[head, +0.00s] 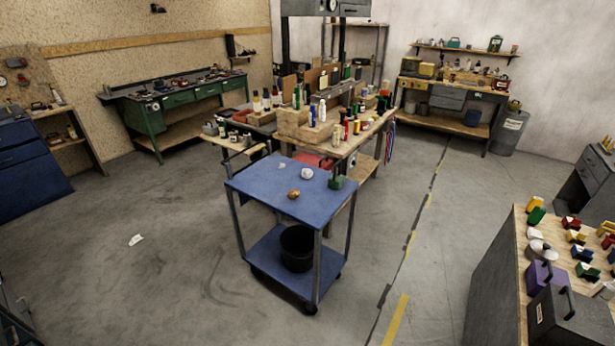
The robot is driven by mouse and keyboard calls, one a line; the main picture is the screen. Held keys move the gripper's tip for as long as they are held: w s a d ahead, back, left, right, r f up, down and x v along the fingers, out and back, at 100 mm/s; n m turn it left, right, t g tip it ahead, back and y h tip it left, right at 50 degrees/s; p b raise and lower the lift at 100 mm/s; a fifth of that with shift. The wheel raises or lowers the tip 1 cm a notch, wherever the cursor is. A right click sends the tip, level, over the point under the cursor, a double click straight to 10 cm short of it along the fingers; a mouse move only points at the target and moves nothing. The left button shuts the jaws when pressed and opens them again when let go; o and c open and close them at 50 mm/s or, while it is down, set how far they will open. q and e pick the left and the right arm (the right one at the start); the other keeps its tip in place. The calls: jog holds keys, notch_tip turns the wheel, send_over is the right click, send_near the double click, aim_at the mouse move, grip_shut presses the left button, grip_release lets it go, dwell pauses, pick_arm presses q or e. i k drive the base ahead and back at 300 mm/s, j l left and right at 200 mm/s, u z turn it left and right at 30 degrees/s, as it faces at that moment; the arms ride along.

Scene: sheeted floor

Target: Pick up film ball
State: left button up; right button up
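A small whitish, roundish lump (307,173), which may be the film ball, lies on the blue top of a cart (262,190). A brown lump (293,194) lies nearer the cart's front edge, apart from it. A flat, crumpled white scrap (136,239) lies on the floor to the left of the cart. I cannot tell for sure which of these is the film ball. Neither of my grippers is in view.
A black bucket (297,247) stands on the cart's lower shelf. A green item (336,182) sits at the cart top's right edge. A bottle-laden wooden bench (345,146) stands behind. A cluttered table (520,250) is at right. The left floor is open.

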aim_at(306, 173)
jog(key=i+l, duration=0.35)
jog(key=i, duration=0.15)
jog(key=i+l, duration=0.4)
jog(key=i+l+z, duration=0.1)
jog(key=i+l, duration=0.25)
jog(key=i, duration=0.2)
